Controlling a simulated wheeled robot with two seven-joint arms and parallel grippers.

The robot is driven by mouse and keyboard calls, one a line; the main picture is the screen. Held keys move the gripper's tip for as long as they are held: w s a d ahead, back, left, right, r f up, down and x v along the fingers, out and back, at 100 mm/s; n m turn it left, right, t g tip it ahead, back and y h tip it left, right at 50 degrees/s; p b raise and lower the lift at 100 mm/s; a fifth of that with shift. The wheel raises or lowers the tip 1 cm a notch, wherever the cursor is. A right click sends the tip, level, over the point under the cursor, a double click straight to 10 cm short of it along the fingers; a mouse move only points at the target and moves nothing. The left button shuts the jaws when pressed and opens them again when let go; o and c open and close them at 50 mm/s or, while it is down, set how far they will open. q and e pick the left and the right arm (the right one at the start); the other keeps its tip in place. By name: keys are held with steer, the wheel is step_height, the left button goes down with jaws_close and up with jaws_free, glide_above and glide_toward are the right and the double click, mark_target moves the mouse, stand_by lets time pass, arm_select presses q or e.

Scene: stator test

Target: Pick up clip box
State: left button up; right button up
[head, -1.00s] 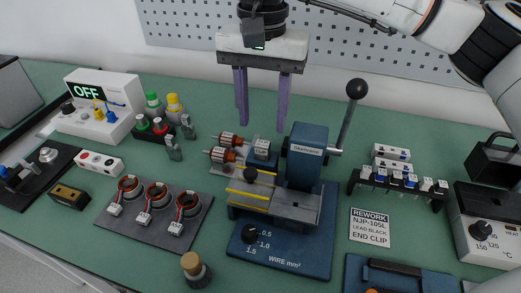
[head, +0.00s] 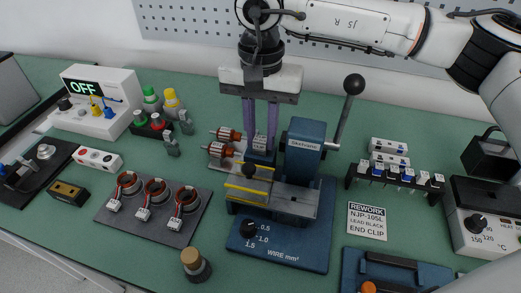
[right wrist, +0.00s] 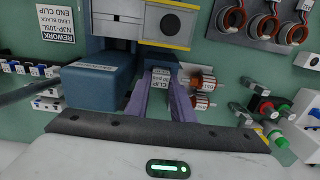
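The clip box (head: 260,157) is a small dark blue box with a white CLIP label. It stands behind the blue crimping press, left of its tall block. My right gripper (head: 260,142) points straight down at it, with one purple finger on each side. In the right wrist view the label of the clip box (right wrist: 161,77) shows between the fingertips of my right gripper (right wrist: 160,88), which look closed against its sides. The lower part of the box is partly hidden by the press in the head view. My left gripper is out of view.
The crimping press (head: 303,160) with its upright lever (head: 348,108) stands close on the right. Two copper-wound rotors (head: 222,141) lie just left of the box.

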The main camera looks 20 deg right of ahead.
mark_target(261, 137)
jaws_close()
step_height(261, 137, up, 18)
stand_by(0.5)
